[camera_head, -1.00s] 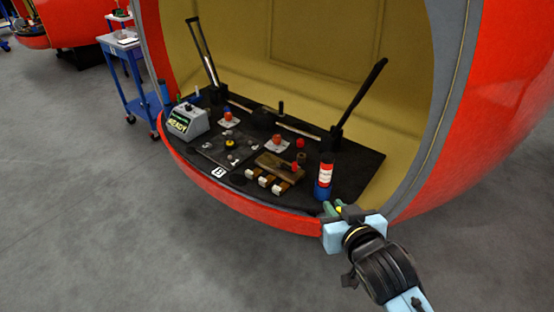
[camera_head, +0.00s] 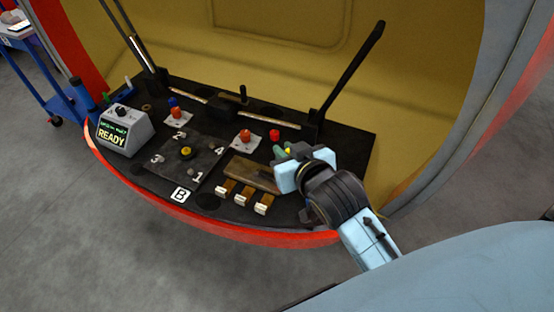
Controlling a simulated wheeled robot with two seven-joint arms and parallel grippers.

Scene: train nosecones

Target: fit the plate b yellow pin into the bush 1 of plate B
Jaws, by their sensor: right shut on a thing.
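Plate B (camera_head: 208,161) is a dark square plate with a yellow knob (camera_head: 185,152) at its middle and light numbers 1 to 4 around it. Bush 1 (camera_head: 192,172) is a small grey piece by the number 1, near the front corner, with nothing seen in it. My right gripper (camera_head: 282,152) is to the right of the plate, above the dark deck. It is shut on the plate b yellow pin (camera_head: 288,151), of which only a small yellow bit shows between the greenish fingers. My left gripper is not in view.
A READY box (camera_head: 124,133) stands left of the plate. Red knobs (camera_head: 244,136) stand behind. A tall black lever (camera_head: 349,65) rises at the back right.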

